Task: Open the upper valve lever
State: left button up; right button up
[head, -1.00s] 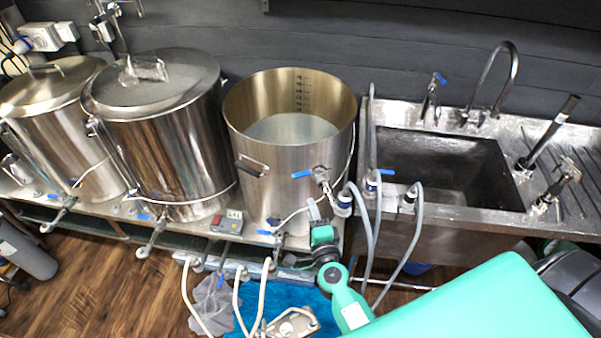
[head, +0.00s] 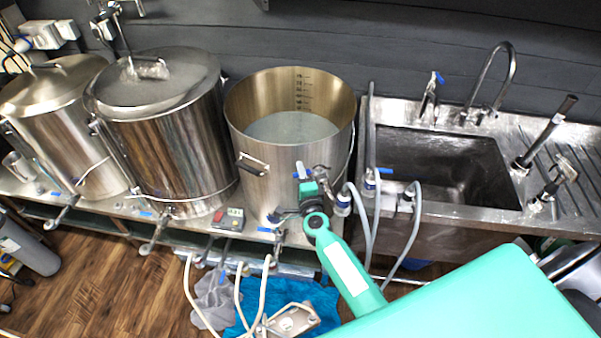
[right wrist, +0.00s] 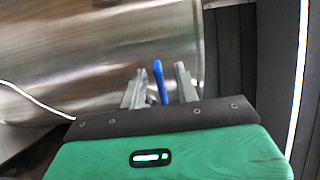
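The upper valve lever is a blue handle (head: 297,175) on the front of the open steel kettle (head: 262,195). In the right wrist view the blue lever (right wrist: 160,82) stands between my two grey fingertips. My right gripper (right wrist: 158,84) is open around it, with a small gap on each side. In the head view my right gripper (head: 303,172) is at the upper valve, and its green body hides part of the valve. My left gripper is not in view.
A lower valve with a blue handle (head: 266,230) is below the kettle. Grey hoses (head: 366,225) hang just right of the upper valve. The steel sink (head: 440,165) is at the right. Two lidded kettles (head: 160,150) (head: 55,125) stand at the left.

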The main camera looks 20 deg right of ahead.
jog(key=shift+w, duration=0.2)
grip_shut()
jog(key=shift+s+d+n+y+b, duration=0.1)
jog(key=shift+s+n+y+b, duration=0.3)
jog(key=shift+n+y, duration=0.6)
